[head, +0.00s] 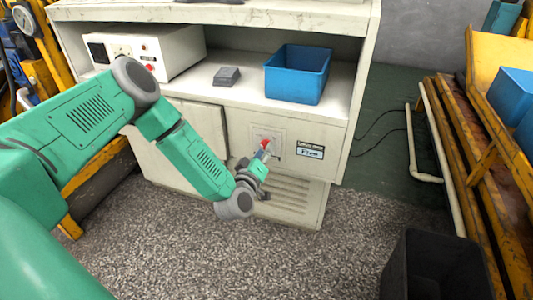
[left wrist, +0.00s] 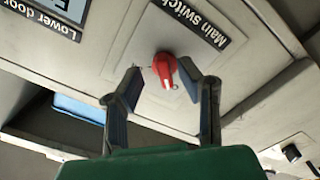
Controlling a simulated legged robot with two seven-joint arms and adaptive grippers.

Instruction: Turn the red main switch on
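The red main switch (left wrist: 165,70) is a red rotary knob on a light square plate, below a black "Main switch" label (left wrist: 190,22) in the left wrist view. In the head view the red knob (head: 265,144) shows on the cabinet front, partly behind my gripper. My left gripper (left wrist: 163,82) is open, with one finger on each side of the knob. Both fingers look apart from the knob, though the depth gap is hard to judge. The left gripper (head: 262,160) also shows in the head view, close to the switch plate. My right gripper is not in view.
The white cabinet (head: 190,115) carries a blue bin (head: 297,75), a small grey box (head: 227,76) and a white instrument box (head: 150,48) on its shelf. A black bin (head: 435,265) stands at the lower right. Yellow racks (head: 475,150) stand at the right. The carpet between is clear.

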